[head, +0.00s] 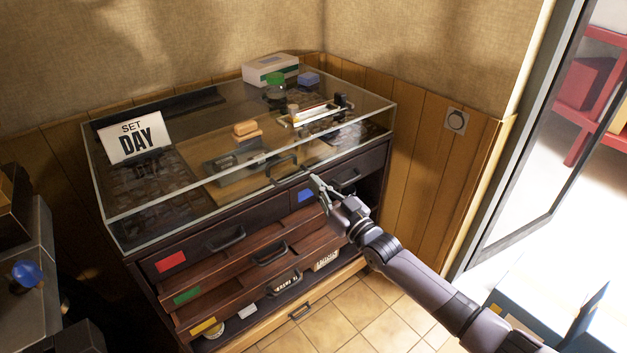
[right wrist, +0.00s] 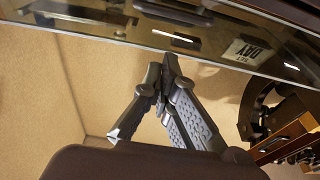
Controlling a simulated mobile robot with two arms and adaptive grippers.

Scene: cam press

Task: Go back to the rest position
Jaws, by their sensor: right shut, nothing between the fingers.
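My right gripper (head: 318,186) reaches in from the lower right in the head view, in front of the cabinet's upper drawers by the blue label. In the right wrist view its fingers (right wrist: 163,82) are together and hold nothing. The glass-topped cabinet (head: 205,222) stands in the corner; its glass edge (right wrist: 190,52) crosses the top of the right wrist view. I cannot tell whether the fingertips touch the cabinet. My left gripper does not show in either view.
Several lower drawers, with red (head: 171,262), green (head: 187,295) and yellow (head: 203,326) labels, stand at staggered depths. A "SET DAY" sign (head: 134,137) shows at the cabinet's left. An open doorway frame (head: 510,150) is at right.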

